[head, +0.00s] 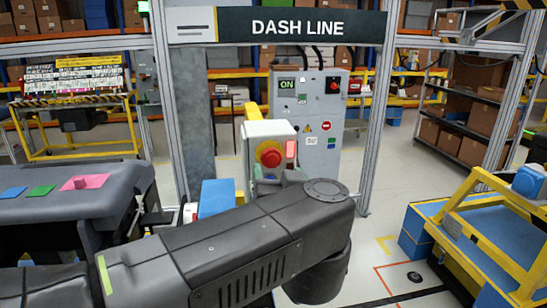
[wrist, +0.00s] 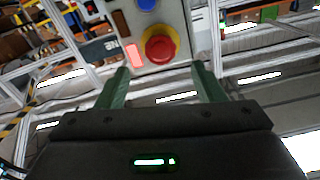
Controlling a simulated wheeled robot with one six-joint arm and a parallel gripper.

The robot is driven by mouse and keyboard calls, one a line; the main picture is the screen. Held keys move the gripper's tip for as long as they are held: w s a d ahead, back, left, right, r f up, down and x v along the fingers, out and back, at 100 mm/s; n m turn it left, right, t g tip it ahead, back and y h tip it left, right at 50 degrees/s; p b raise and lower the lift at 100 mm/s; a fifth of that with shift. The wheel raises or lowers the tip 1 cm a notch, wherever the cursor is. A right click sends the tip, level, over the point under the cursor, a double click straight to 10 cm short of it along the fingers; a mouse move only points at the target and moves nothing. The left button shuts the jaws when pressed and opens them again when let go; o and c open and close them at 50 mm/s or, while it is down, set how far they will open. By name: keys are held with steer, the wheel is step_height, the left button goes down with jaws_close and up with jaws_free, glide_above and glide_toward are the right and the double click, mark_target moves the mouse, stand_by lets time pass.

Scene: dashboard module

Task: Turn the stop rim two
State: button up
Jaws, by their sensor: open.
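The stop is a round red button with a yellow rim (head: 270,155) on the front of a pale control box (head: 258,129). In the wrist view the red button (wrist: 159,46) and its yellow rim sit just beyond my fingertips, near the top middle. My gripper (wrist: 161,68) is open, with its two green fingers apart below the button, one to each side. Nothing is between the fingers, and they look clear of the rim. My dark arm covers the lower part of the box's stand in the head view.
A red lit rectangle (wrist: 134,54) is left of the stop in the wrist view, with a blue button (wrist: 147,4) above. A grey cabinet (head: 312,120) stands behind the box. A dark dashboard (head: 75,190) is at left, a yellow-framed cart (head: 500,240) at right.

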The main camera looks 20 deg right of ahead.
mark_target(272, 160)
steer(key=shift+p+x, duration=1)
steer(key=shift+x, duration=2)
steer(key=shift+a, duration=0.1)
steer(key=c, duration=1)
